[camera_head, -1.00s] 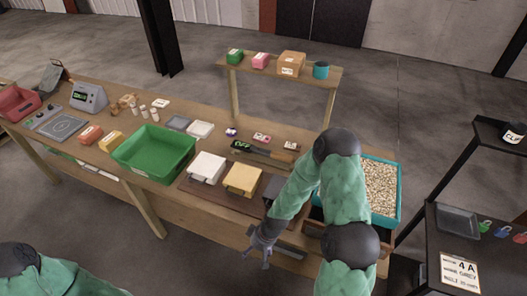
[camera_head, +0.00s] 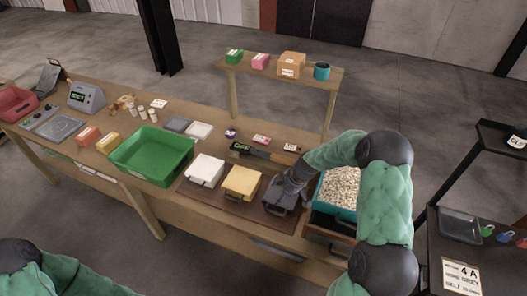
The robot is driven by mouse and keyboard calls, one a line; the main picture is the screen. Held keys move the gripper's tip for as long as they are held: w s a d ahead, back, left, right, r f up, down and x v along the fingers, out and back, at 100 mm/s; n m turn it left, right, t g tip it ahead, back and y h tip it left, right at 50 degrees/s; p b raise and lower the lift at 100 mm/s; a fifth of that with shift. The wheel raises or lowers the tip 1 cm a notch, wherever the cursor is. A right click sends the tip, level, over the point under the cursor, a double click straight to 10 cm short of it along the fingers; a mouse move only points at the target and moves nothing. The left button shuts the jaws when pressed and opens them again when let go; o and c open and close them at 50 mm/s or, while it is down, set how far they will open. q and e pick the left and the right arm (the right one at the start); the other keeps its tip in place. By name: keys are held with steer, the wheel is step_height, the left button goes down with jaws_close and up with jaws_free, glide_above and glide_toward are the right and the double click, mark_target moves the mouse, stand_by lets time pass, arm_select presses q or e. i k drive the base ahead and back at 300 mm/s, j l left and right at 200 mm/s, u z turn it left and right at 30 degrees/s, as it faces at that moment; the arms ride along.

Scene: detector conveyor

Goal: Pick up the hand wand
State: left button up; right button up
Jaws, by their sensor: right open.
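The hand wand (camera_head: 262,153) looks like a long dark bar with a green-lettered display at its left end. It lies on the wooden bench behind the white and yellow boxes. My right gripper (camera_head: 284,193) is open, at the dark grey box to the right of the yellow box, in front of the wand and to its right. Its fingers blend with the dark box, so I cannot tell whether they touch it. My right forearm passes close to the wand's right end. My left gripper is out of view; only my left arm shows at the bottom left.
A white box (camera_head: 206,169) and a yellow box (camera_head: 241,182) stand left of the dark box (camera_head: 279,207). A teal bin (camera_head: 337,206) of pale pellets is at the right. A green tray (camera_head: 140,170) sits left. Small labelled items lie behind the wand, beneath a raised shelf (camera_head: 283,71).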

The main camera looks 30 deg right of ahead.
mark_target(245, 149)
steer(key=i+l, duration=0.7)
